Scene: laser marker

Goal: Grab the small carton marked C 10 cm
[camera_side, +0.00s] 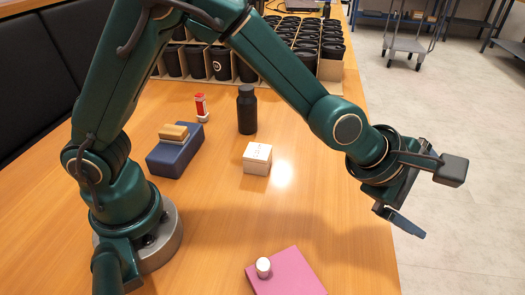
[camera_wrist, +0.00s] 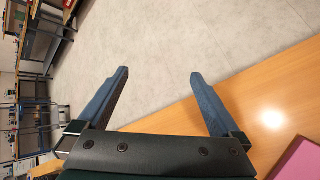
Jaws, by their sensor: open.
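A small white carton (camera_side: 257,158) with reddish marking on its top stands on the wooden table, near the middle of the side view. The writing is too small to read surely. My gripper (camera_side: 396,221) is out past the table's right edge, well to the right of the carton and apart from it. In the wrist view my gripper (camera_wrist: 158,84) shows two blue fingers spread wide with nothing between them. The carton is not in the wrist view.
A black bottle (camera_side: 247,110) stands just behind the carton. Left are a dark blue box (camera_side: 174,155) with tan blocks on top and a red-and-white tube (camera_side: 201,107). A pink pad (camera_side: 296,277) bears a white cylinder (camera_side: 263,267). Black cups (camera_side: 305,45) fill the back.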

